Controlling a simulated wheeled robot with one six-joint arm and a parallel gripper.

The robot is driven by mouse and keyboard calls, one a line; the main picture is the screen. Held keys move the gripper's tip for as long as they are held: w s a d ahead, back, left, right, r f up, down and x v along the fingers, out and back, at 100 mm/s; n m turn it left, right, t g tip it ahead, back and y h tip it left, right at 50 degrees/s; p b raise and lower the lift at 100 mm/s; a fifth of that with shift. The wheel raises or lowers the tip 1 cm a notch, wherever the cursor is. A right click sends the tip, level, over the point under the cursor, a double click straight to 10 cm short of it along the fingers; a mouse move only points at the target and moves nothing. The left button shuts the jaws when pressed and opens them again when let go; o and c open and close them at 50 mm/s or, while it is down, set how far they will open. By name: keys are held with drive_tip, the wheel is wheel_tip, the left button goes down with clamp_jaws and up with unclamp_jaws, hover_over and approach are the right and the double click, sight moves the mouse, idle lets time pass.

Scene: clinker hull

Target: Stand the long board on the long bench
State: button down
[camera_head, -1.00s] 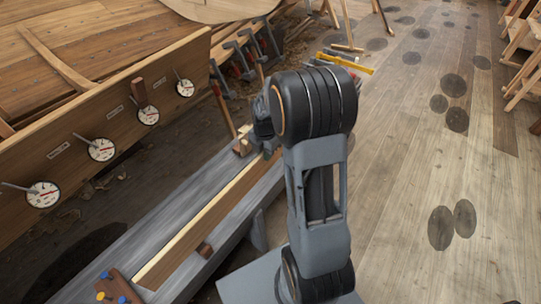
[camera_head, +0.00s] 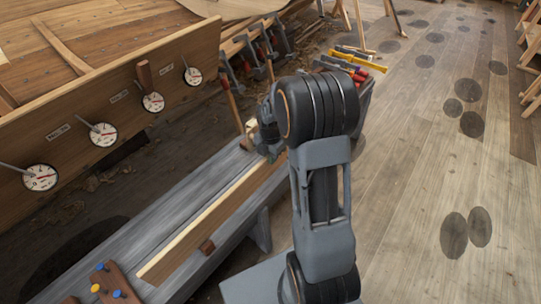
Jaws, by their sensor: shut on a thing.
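The long board (camera_head: 215,223) is brown with a pale strip along its left long edge. It runs along the grey long bench (camera_head: 172,228), over its top and near its right side. I cannot tell whether it touches the bench or is just above it, nor surely whether it is flat or on edge. My gripper (camera_head: 268,152) is at the board's far end and shut on it. The fingers are mostly hidden by my wrist.
A peg plate (camera_head: 112,285) with blue and yellow pegs is at the bench's near end. A pale block (camera_head: 250,127) stands at its far end. The hull side with dials (camera_head: 103,134) rises at left. Tools (camera_head: 358,62) lie behind my arm. The floor at right is clear.

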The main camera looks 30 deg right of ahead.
drive_tip(key=shift+w+f+b, duration=0.1)
drive_tip(key=shift+f+b, duration=0.8)
drive_tip(key=shift+f, duration=0.7)
drive_tip(key=shift+f, duration=0.3)
drive_tip(key=c, duration=1)
unclamp_jaws()
drive_tip(key=shift+f, duration=0.1)
wheel_tip(320, 180, up, 14)
drive_tip(key=p, duration=0.4)
